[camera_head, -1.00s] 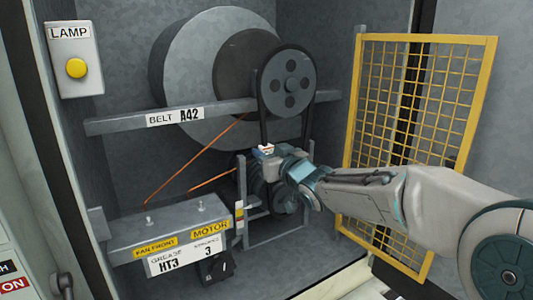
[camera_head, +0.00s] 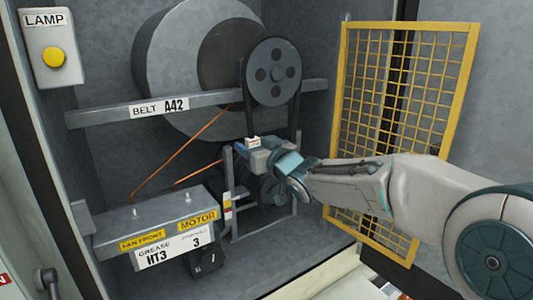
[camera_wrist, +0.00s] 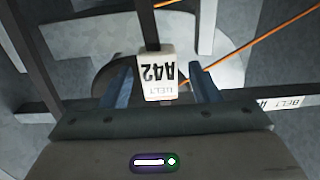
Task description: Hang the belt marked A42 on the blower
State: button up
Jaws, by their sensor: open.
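The black belt (camera_head: 247,110) loops over the large grey upper pulley (camera_head: 273,72) of the blower (camera_head: 190,75), and both its strands run down. Its lower end is hidden behind my gripper and arm. The belt's white tag (camera_head: 253,141) stands at my gripper (camera_head: 262,147). In the wrist view the tag (camera_wrist: 157,78) reads A42, upside down. There my gripper (camera_wrist: 160,85) is open, with one finger on each side of the tag and a gap to both. A dark strand rises from the tag. The lower pulley is mostly hidden.
A grey crossbar (camera_head: 95,117) with a BELT A42 label runs in front of the blower. Orange cords (camera_head: 185,150) slope to the motor box (camera_head: 165,222). A yellow mesh guard (camera_head: 400,120) stands open at right. A lamp switch (camera_head: 52,55) is at left.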

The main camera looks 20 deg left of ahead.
jog(key=v, duration=1.3)
jog(key=s+d+f+m+h, duration=0.1)
jog(key=d+f+m+h, duration=0.35)
jog(key=d+h, duration=0.4)
jog(key=s+d+f+m+h, duration=0.1)
jog(key=d+f+m+h, duration=0.3)
jog(key=d, duration=0.8)
jog(key=s+d+f+g, duration=0.3)
jog(key=s+f+g, duration=0.1)
jog(key=s, duration=0.5)
jog(key=s+d+f+m+g+h, duration=0.1)
jog(key=s+d+f+g, duration=0.2)
jog(key=s+f, duration=0.4)
jog(key=s+g, duration=0.1)
jog(key=s, duration=0.2)
jog(key=shift+s+d+g, duration=0.2)
jog(key=shift+d+g, duration=0.1)
jog(key=shift+d, duration=0.1)
jog(key=shift+f+m, duration=0.15)
jog(key=shift+m, duration=0.1)
